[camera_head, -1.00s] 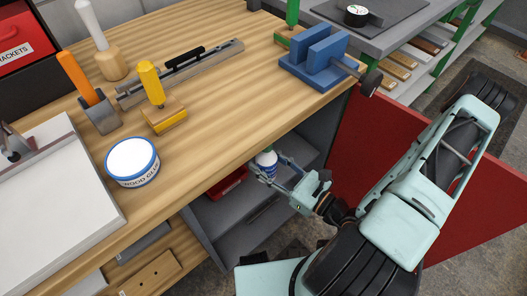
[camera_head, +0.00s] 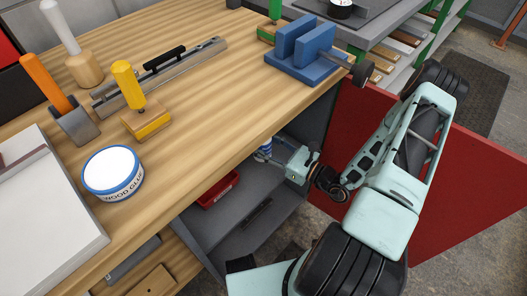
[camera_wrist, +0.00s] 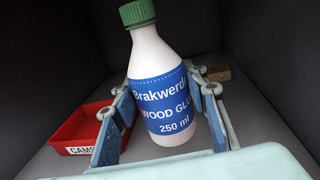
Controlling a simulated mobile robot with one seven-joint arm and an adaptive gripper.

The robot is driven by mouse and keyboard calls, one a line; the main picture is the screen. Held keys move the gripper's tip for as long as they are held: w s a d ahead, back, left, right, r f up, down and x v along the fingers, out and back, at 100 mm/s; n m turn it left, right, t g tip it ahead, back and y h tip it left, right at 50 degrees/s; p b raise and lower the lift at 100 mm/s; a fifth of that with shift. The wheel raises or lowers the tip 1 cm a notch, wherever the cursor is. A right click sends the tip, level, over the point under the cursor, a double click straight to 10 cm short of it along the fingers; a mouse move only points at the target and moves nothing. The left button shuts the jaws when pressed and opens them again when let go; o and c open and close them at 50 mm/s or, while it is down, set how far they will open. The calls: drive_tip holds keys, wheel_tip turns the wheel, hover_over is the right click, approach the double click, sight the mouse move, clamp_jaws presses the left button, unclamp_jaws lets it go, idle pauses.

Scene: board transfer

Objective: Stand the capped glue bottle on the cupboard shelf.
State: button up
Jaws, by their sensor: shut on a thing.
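The glue bottle (camera_wrist: 163,90) is white with a green cap and a blue wood glue label. It shows upright with a slight lean in the wrist view. My gripper (camera_wrist: 162,115) is shut on it, with one blue finger on each side of its body. In the head view the bottle (camera_head: 264,149) is mostly hidden under the worktop edge, and my gripper (camera_head: 280,160) reaches into the open cupboard. The grey cupboard shelf (camera_head: 232,215) lies below. I cannot tell whether the bottle's base touches the shelf.
A red bin (camera_wrist: 75,130) labelled CAMS stands on the shelf left of the bottle. A small brown block (camera_wrist: 218,73) lies behind it to the right. The red cupboard door (camera_head: 465,190) is open beside my arm. The wooden worktop (camera_head: 215,110) overhangs the cupboard.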

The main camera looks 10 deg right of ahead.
sight(263, 149)
drive_tip(key=shift+w+d+f, duration=0.3)
drive_tip(key=shift+w+f, duration=0.35)
drive_tip(key=shift+f, duration=0.2)
drive_tip(key=f+b, duration=0.1)
drive_tip(key=f, duration=0.1)
drive_tip(key=f+b, duration=0.1)
drive_tip(key=shift+w+d+f, duration=0.1)
drive_tip(key=shift+w+f, duration=0.1)
drive_tip(key=shift+f, duration=0.15)
drive_tip(key=shift+r, duration=0.1)
drive_tip(key=o, duration=1.4)
